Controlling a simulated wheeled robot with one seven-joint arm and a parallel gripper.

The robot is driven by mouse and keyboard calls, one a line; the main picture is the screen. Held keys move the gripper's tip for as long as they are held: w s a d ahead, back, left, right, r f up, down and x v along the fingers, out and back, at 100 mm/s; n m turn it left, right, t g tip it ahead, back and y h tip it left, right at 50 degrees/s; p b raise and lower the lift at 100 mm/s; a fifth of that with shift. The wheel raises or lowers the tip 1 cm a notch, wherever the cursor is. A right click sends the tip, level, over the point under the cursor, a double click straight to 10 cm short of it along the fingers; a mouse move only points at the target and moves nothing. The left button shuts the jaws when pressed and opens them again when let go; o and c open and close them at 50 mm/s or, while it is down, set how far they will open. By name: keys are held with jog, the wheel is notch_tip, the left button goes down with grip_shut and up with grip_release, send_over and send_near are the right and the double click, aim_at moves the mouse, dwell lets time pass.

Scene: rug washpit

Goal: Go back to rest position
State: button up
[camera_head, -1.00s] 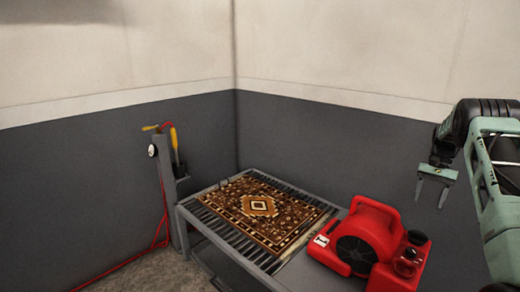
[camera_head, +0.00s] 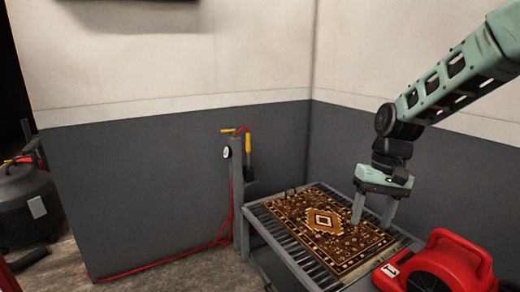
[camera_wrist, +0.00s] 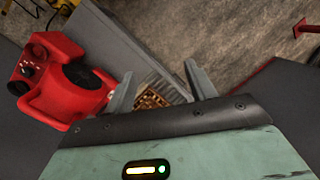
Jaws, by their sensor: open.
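My gripper (camera_head: 374,209) is open, its two grey fingers pointing down in the head view. In that view it overlaps the right part of a patterned brown and cream rug (camera_head: 322,219). Nothing shows between the fingers. In the wrist view my gripper (camera_wrist: 158,92) is also open and empty, with a small piece of the rug (camera_wrist: 152,97) showing beyond the fingers. The rug lies flat on a slatted metal table (camera_head: 290,248). I cannot tell how high above it the gripper is.
A red blower (camera_head: 450,262) stands on the table's near right end; it also shows in the wrist view (camera_wrist: 62,85). A grey post (camera_head: 238,190) with a red hose and yellow-handled tools stands left of the table. A dark tank (camera_head: 28,205) is at the far left. Walls meet behind the table.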

jog(key=s+a+n, duration=0.4)
jog(key=s+a, duration=0.7)
jog(key=s, duration=0.2)
jog(key=s+a+n+t+h, duration=0.15)
jog(key=s+n, duration=0.25)
jog(key=s, duration=0.9)
notch_tip(320, 180, up, 12)
jog(key=p, duration=1.3)
jog(key=shift+r, duration=0.25)
